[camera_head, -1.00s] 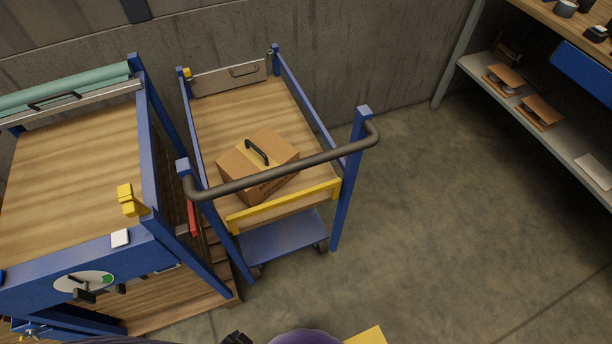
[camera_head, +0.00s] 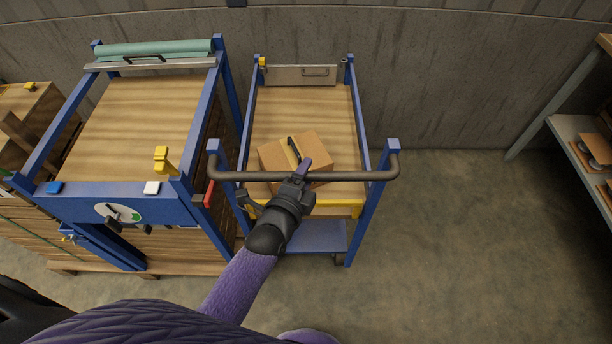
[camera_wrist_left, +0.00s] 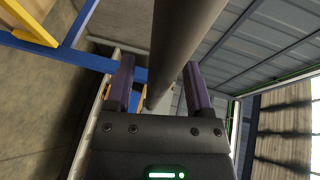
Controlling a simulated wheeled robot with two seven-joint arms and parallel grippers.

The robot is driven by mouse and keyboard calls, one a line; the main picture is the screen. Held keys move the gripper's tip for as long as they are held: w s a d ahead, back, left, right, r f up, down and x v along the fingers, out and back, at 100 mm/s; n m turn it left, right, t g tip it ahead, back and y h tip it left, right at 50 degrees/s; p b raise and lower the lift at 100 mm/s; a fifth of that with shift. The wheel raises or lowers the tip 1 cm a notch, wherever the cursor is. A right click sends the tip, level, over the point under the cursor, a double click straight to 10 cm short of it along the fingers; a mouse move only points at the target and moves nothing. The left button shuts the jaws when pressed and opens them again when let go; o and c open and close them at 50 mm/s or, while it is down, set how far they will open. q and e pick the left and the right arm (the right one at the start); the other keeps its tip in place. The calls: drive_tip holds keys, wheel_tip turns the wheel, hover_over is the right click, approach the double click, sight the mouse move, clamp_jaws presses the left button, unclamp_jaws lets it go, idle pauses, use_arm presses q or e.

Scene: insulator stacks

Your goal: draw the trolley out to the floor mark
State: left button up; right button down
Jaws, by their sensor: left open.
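The trolley (camera_head: 369,225) has a blue frame, a wooden deck and a dark grey push handle (camera_head: 355,175) across its near end. A cardboard box (camera_head: 318,150) with a black grip sits on the deck. My left gripper (camera_head: 302,172) is at the handle, a little left of its middle, and partly hides the box and handle. In the left wrist view the handle (camera_wrist_left: 180,45) runs between the two spread purple fingers (camera_wrist_left: 158,82); I cannot tell whether they touch it. My right gripper is out of view. I see no floor mark.
A blue-framed bench (camera_head: 130,120) with a wooden top stands close on the trolley's left. A concrete wall (camera_head: 440,75) is behind. Shelving (camera_head: 575,130) stands at the far right. The floor (camera_head: 460,240) right of the trolley is bare.

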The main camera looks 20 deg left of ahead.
use_arm(q)
drive_tip(key=shift+w, duration=0.25)
clamp_jaws()
idle(1.3)
